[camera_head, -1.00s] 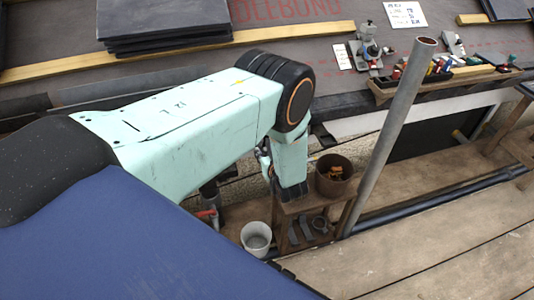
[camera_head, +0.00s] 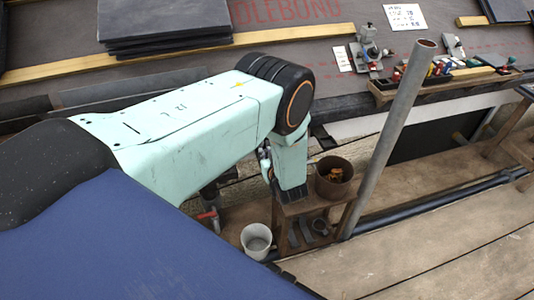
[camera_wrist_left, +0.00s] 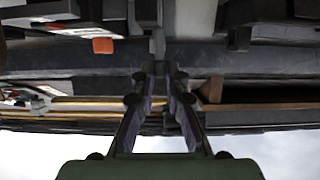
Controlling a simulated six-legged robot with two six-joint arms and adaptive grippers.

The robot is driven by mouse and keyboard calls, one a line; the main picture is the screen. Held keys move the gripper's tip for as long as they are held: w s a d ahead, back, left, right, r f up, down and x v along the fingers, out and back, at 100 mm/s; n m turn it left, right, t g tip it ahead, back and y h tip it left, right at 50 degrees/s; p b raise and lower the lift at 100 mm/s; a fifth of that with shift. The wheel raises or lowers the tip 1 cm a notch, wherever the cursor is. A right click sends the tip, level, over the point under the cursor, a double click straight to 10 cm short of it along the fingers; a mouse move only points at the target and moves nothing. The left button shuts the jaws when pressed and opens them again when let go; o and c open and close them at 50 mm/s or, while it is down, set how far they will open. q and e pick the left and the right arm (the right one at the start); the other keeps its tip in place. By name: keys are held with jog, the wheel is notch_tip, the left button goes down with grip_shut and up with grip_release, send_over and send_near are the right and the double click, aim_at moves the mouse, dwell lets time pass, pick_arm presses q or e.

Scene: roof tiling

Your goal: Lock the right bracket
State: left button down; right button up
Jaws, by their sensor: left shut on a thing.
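My left arm comes in from the left in the head view and bends down at a black wrist joint. My left gripper (camera_wrist_left: 160,72) shows best in the left wrist view, where its two fingers converge. They are shut on a small grey upright part (camera_wrist_left: 157,45) under a dark beam. Whether this part belongs to the right bracket I cannot tell. In the head view the fingertips are hidden around the wrist. A red-handled metal fitting (camera_head: 207,214) shows partly below my arm. My right gripper is in neither view.
A grey pole (camera_head: 392,135) stands right of my wrist. A rusty pot (camera_head: 334,172) sits on a wooden stool beside it, and a white bucket (camera_head: 256,240) stands below. A tool tray (camera_head: 440,83) lies at the roof edge. The plank deck (camera_head: 430,245) at lower right is clear.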

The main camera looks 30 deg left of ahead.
pick_arm(q)
jog(key=shift+s, duration=0.1)
jog(key=s+a+f+n+t+h, duration=0.1)
jog(key=s+f+n+t, duration=0.1)
jog(key=n, duration=0.4)
jog(key=s+a+f+n+t+h, duration=0.1)
jog(key=a+f+n+t, duration=0.1)
jog(key=n+t, duration=0.3)
jog(key=shift+s+f+n, duration=0.35)
jog(key=shift+f+n, duration=0.25)
jog(key=shift+n, duration=0.6)
jog(key=shift+a, duration=0.1)
jog(key=c, duration=1.4)
grip_release()
